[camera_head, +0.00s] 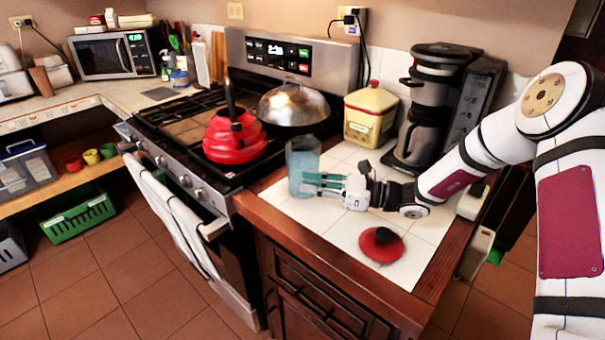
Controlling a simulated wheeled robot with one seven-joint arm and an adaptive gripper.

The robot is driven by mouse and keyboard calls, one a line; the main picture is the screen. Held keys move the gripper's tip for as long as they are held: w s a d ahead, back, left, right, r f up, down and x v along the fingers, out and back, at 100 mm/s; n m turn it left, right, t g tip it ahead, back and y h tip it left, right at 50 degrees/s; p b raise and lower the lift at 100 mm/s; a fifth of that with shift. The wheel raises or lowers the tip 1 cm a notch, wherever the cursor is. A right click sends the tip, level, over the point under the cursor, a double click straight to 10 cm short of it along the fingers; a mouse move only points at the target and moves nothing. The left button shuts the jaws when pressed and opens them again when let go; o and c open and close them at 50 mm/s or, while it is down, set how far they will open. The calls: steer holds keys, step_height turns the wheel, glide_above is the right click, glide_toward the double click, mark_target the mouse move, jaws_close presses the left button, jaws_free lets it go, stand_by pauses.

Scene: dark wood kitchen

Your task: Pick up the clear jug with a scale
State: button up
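The clear jug (303,159) is a bluish see-through vessel standing upright on the white tiled counter, close to the stove's right edge. Any scale marks on it are too small to make out. My gripper (316,183) reaches in from the right at the jug's lower part. Its teal fingers are spread apart and point left, overlapping the jug's right side in this view. I cannot tell whether the fingers touch the jug. The jug stands on the counter, not lifted.
A red lid (381,245) with a black knob lies in front. A cream canister (370,114) and a coffee maker (427,110) stand behind. On the stove (183,185) are a red kettle (234,138) and a domed pan lid (293,104). The counter's wooden edge (330,260) is near.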

mark_target(295, 198)
steer(key=a, duration=0.4)
steer(key=shift+w+a, duration=0.15)
steer(key=shift+w, duration=0.25)
jaws_close()
steer(key=shift+r, duration=0.25)
